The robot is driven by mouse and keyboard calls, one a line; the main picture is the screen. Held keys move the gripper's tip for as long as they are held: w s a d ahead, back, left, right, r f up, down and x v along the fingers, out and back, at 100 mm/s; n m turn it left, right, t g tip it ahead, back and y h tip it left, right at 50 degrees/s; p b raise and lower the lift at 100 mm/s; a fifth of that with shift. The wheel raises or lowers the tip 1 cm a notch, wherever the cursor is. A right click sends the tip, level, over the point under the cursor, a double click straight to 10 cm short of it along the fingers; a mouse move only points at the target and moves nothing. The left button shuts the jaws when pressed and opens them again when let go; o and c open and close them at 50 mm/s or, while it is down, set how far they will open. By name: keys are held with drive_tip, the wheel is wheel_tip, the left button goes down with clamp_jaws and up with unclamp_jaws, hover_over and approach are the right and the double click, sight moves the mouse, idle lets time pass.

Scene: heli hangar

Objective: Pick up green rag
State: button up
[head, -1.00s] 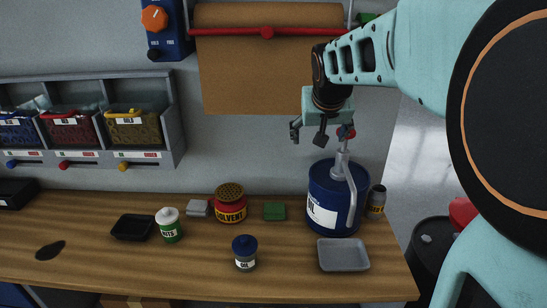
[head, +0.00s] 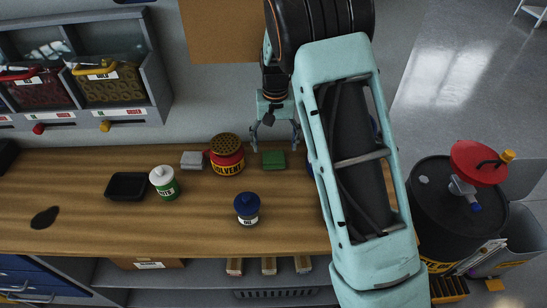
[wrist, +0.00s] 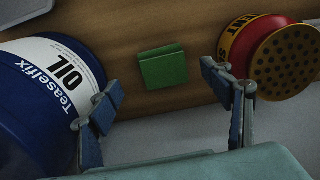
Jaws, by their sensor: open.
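The green rag (head: 273,159) lies folded on the wooden bench, just right of the red and yellow solvent can (head: 227,155). In the wrist view the rag (wrist: 163,67) shows between and beyond my fingertips, with the blue oil can (wrist: 42,100) on the left and the solvent can (wrist: 270,58) on the right. My gripper (head: 274,138) is open and empty, pointing down above the rag near the back of the bench. It also shows in the wrist view (wrist: 160,98), its two fingers spread apart.
A grey block (head: 192,160), a white and green nuts bottle (head: 164,182), a black tray (head: 127,186) and a small blue-lidded oil jar (head: 247,208) stand on the bench (head: 200,225). A black drum (head: 440,215) stands on the floor at right. The bench front is mostly clear.

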sight(274, 159)
drive_tip(key=shift+w+a+f+p, duration=0.1)
drive_tip(key=shift+f+p, duration=0.25)
drive_tip(key=shift+f, duration=1.3)
drive_tip(key=shift+a+f+p, duration=0.1)
drive_tip(key=shift+f+p, duration=0.25)
drive_tip(key=shift+f, duration=1.25)
drive_tip(key=c, duration=1.2)
